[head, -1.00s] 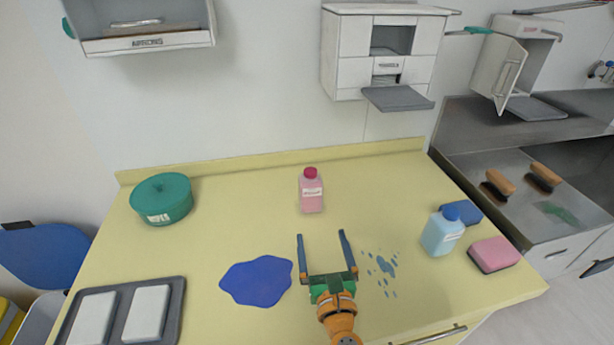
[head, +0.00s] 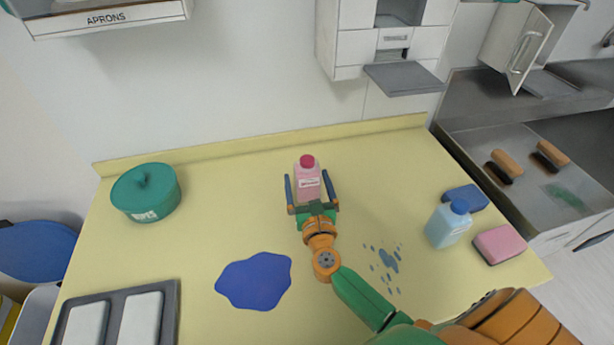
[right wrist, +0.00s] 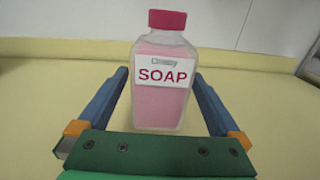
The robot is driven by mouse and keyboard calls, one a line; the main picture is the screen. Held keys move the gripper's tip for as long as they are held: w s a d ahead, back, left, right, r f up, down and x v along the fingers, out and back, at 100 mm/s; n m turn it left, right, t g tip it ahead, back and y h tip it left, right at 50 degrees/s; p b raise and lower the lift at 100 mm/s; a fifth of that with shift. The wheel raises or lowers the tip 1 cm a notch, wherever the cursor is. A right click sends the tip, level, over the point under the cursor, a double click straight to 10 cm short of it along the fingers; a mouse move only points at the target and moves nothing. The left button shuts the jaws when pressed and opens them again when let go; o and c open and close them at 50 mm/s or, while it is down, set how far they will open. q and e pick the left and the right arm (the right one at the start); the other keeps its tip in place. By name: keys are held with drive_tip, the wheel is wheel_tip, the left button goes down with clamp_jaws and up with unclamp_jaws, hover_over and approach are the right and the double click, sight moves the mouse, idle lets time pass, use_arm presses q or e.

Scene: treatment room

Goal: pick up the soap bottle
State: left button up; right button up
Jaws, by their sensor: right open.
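The soap bottle (head: 308,180) is pink with a red cap and stands upright near the back of the yellow counter. In the right wrist view the bottle (right wrist: 162,95) shows its white label reading SOAP. My right gripper (head: 309,183) is open, with one blue finger on each side of the bottle. In the right wrist view the right gripper (right wrist: 160,100) shows a gap between each finger and the bottle. My left gripper is not in view.
A blue puddle (head: 254,281) and blue splashes (head: 388,262) lie on the counter (head: 220,215). A light blue bottle (head: 447,225), a blue sponge (head: 467,196) and a pink sponge (head: 500,243) are at right. A teal pot (head: 146,194) and a grey tray (head: 171,310) are at left.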

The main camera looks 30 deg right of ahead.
drive_tip(key=shift+w, duration=0.15)
drive_tip(key=c, duration=0.6)
clamp_jaws()
